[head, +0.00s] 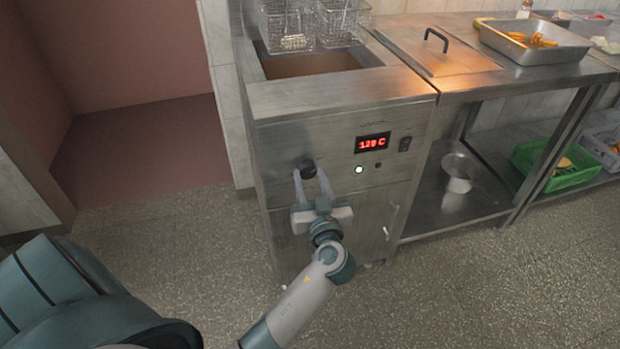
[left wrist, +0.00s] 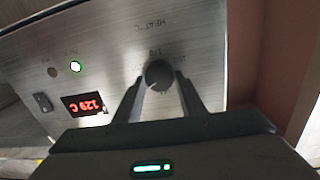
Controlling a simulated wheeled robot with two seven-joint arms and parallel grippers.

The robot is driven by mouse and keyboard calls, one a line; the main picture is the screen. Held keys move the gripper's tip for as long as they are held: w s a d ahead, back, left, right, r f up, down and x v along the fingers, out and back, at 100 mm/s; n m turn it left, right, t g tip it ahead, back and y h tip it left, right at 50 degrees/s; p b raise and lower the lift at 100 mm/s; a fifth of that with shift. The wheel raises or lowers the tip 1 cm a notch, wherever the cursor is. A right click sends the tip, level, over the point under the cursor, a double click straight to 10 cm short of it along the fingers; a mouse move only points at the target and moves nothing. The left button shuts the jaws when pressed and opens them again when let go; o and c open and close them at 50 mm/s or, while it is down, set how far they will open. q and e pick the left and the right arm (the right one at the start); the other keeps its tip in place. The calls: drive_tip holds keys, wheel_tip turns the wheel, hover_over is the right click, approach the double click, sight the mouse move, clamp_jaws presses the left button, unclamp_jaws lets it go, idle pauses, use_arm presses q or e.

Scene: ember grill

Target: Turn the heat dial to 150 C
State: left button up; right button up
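The heat dial (head: 308,168) is a round black knob on the steel front panel of the fryer (head: 345,130). In the left wrist view the dial (left wrist: 158,74) shows a small pale pointer mark, with "HEAT °C" and numbers printed around it, upside down. The red display (head: 373,142) seems to read 129 C; it is upside down in the left wrist view (left wrist: 83,104). My left gripper (head: 311,172) is at the dial, one finger on each side. The fingers look open, with narrow gaps beside the knob. My right gripper is out of view.
Wire baskets (head: 340,22) hang above the fryer. A steel counter with a food tray (head: 535,45) stands right. The floor in front is clear.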

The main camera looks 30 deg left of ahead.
use_arm(q)
drive_tip(key=shift+m, duration=0.4)
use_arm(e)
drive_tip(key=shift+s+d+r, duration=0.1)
use_arm(q)
drive_tip(key=shift+r+m+p, duration=0.15)
drive_tip(key=shift+m+p, duration=0.4)
drive_tip(key=shift+m, duration=0.15)
drive_tip(key=m+p, duration=0.2)
drive_tip(key=m, duration=0.2)
drive_tip(key=m+p, duration=0.2)
drive_tip(key=m, duration=0.2)
drive_tip(key=shift+w+d+r+g, duration=0.1)
drive_tip(key=shift+w+g, duration=0.05)
drive_tip(key=shift+g, duration=0.25)
drive_tip(key=shift+m+p, duration=0.45)
drive_tip(key=shift+m, duration=0.25)
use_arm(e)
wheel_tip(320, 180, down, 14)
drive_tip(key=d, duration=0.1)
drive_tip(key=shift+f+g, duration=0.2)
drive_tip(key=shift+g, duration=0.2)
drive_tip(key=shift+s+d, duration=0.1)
use_arm(q)
drive_tip(key=o, duration=1)
drive_tip(key=shift+o, duration=0.2)
drive_tip(key=shift+f, duration=0.25)
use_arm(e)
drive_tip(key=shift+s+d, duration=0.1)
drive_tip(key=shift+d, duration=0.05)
